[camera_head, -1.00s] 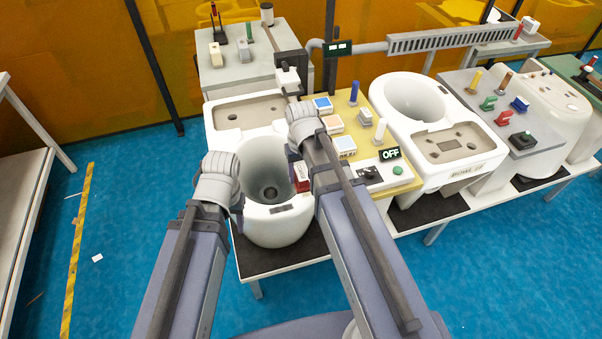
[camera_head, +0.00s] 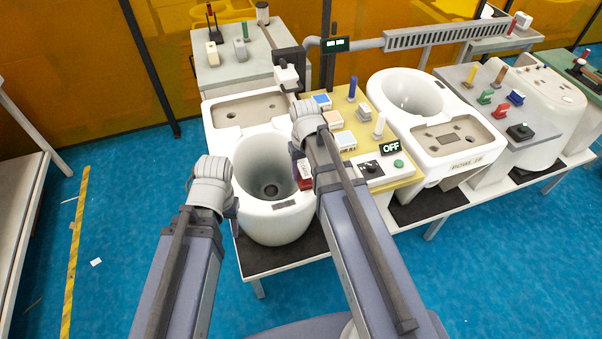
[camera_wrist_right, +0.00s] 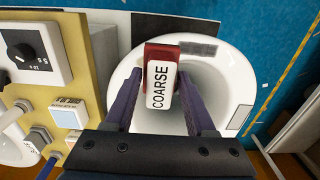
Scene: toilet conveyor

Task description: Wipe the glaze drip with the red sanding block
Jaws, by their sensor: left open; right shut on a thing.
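The red sanding block (camera_head: 305,173), with a white label reading COARSE (camera_wrist_right: 161,85) in the right wrist view, is held in my right gripper (camera_wrist_right: 162,100). It is over the rim of the near white toilet bowl (camera_head: 274,226). I cannot tell whether it touches the rim. A dark grey rectangular patch (camera_head: 285,204) lies on the rim near the block; it also shows in the wrist view (camera_wrist_right: 198,48). I cannot make out a glaze drip. My left gripper (camera_head: 235,207) is open at the bowl's left side, mostly hidden by its wrist.
A yellow panel (camera_head: 396,175) with labelled blocks, a knob box and an OFF display stands right of the bowl. A second toilet (camera_head: 438,176) is beyond it. A grey bench (camera_head: 238,71) stands behind.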

